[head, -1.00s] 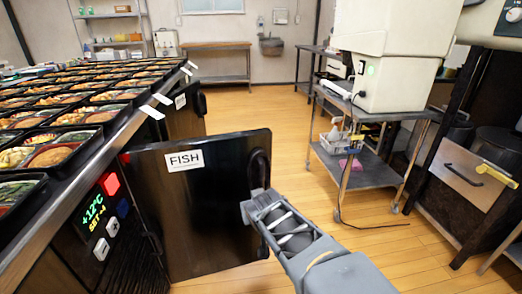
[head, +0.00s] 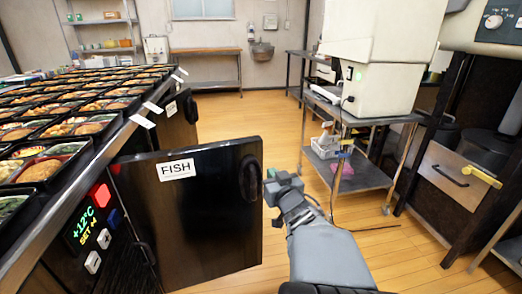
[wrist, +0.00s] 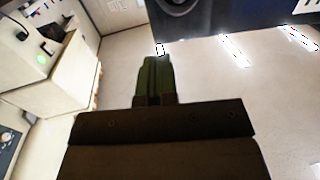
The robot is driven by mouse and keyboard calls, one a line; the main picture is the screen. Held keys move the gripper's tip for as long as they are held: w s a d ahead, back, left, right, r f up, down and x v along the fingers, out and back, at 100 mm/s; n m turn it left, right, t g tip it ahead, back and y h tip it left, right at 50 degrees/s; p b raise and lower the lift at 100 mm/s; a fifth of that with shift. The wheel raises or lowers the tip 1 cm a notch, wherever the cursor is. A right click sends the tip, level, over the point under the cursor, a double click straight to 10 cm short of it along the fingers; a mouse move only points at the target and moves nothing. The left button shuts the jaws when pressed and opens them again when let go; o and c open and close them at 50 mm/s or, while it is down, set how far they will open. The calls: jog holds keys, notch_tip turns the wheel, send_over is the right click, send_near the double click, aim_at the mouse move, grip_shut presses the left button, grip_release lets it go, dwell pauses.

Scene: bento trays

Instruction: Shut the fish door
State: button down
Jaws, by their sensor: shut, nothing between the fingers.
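The fish door (head: 205,215) is a black panel with a white FISH label (head: 176,169) and a dark oval handle (head: 250,178) near its free edge. It stands swung open from the counter front. My gripper (head: 271,186) is just right of the door's free edge, near handle height. In the wrist view my gripper (wrist: 154,65) has its fingers together with nothing between them. A dark panel with a round dark part (wrist: 175,5) shows at the top of the wrist view; it looks like the door and its handle. I cannot tell whether the gripper touches the door.
The counter (head: 100,160) holds rows of bento trays. A control panel (head: 90,228) with a +12°C display is beside the door. Another black door (head: 178,122) stands open farther back. A metal cart (head: 360,175) stands right. The wooden floor (head: 250,115) between is clear.

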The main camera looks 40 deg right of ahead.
aim_at(258, 154)
jog(key=p+x, duration=0.2)
jog(key=x, duration=0.6)
jog(key=shift+w+d+f, duration=0.15)
jog(key=shift+w, duration=0.2)
jog(key=shift+x, duration=0.75)
